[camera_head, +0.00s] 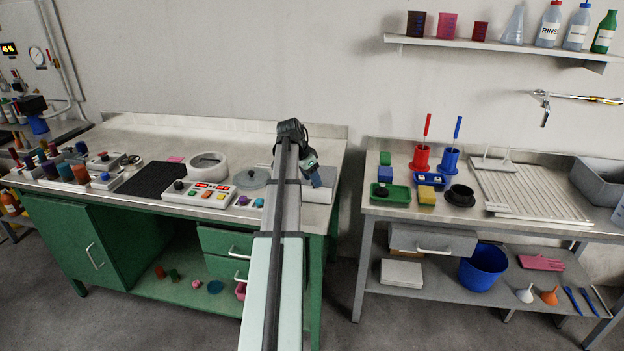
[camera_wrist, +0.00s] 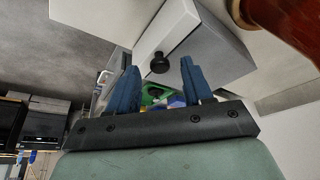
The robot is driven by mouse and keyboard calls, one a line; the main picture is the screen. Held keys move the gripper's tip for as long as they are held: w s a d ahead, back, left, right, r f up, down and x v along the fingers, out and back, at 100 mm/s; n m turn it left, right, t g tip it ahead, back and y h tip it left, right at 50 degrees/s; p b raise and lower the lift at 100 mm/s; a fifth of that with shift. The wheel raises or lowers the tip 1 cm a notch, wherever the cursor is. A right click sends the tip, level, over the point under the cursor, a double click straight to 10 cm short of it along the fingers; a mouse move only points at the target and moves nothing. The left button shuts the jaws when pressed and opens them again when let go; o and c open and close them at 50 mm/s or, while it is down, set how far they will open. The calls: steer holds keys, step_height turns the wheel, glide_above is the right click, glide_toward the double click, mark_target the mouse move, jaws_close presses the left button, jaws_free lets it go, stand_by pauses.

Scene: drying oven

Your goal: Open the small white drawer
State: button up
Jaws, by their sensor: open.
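A small white box-shaped drawer unit (camera_wrist: 205,48) with a round black knob (camera_wrist: 159,63) on its front shows in the wrist view. In the head view a pale box (camera_head: 320,193) at the right end of the green bench, partly hidden by my arm, looks like the same unit. My gripper (camera_wrist: 160,80) has its two blue fingers apart with nothing held. The knob appears between the fingertips in the wrist view, with no visible contact. In the head view my gripper (camera_head: 314,174) is at the box, largely behind my arm.
The green bench (camera_head: 140,138) carries a white ring-shaped device (camera_head: 208,166) and a button panel (camera_head: 200,194) left of my arm. A gap separates it from the right table, which has a grey drawer (camera_head: 432,240). A reddish-brown object (camera_wrist: 285,25) is close by in the wrist view.

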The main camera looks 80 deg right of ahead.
steer(key=shift+s+d+f, duration=0.1)
steer(key=shift+f, duration=0.2)
jaws_close()
stand_by(0.4)
